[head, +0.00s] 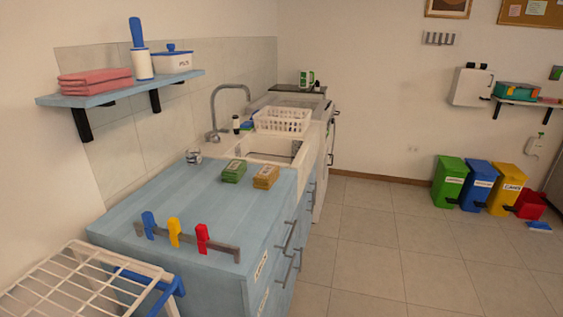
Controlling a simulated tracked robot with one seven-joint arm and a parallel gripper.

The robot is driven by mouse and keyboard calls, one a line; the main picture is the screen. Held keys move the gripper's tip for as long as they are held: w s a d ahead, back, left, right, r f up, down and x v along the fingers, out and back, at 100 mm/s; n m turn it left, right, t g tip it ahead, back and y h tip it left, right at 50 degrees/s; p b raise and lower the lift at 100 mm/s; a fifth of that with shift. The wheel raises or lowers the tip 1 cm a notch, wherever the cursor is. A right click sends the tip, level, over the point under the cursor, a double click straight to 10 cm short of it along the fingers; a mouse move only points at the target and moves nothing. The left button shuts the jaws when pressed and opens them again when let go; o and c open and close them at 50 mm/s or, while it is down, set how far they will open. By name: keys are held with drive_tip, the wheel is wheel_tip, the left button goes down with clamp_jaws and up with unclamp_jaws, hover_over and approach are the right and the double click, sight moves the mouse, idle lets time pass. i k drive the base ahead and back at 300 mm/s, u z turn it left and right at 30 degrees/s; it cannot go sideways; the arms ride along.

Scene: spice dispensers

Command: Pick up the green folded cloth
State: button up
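The green folded cloth (234,171) lies on the blue countertop (165,195), near the sink end. It looks like a small flat stack. An orange-brown folded cloth (266,177) lies just to its right, close to the counter's right edge. My gripper does not show in the head view.
A rail with blue, yellow and red dispensers (175,233) stands at the counter's near end. A small metallic item (193,157) sits left of the green cloth. Behind are the faucet (214,112) and a white basket (282,121). A white wire rack (80,285) is at the near left.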

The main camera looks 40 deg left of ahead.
sight(235, 170)
drive_tip(key=i, duration=2.3)
drive_tip(key=u, duration=2.6)
drive_tip(key=i, duration=0.15)
drive_tip(key=u, duration=1.3)
drive_tip(key=i, duration=1)
drive_tip(key=z, duration=0.45)
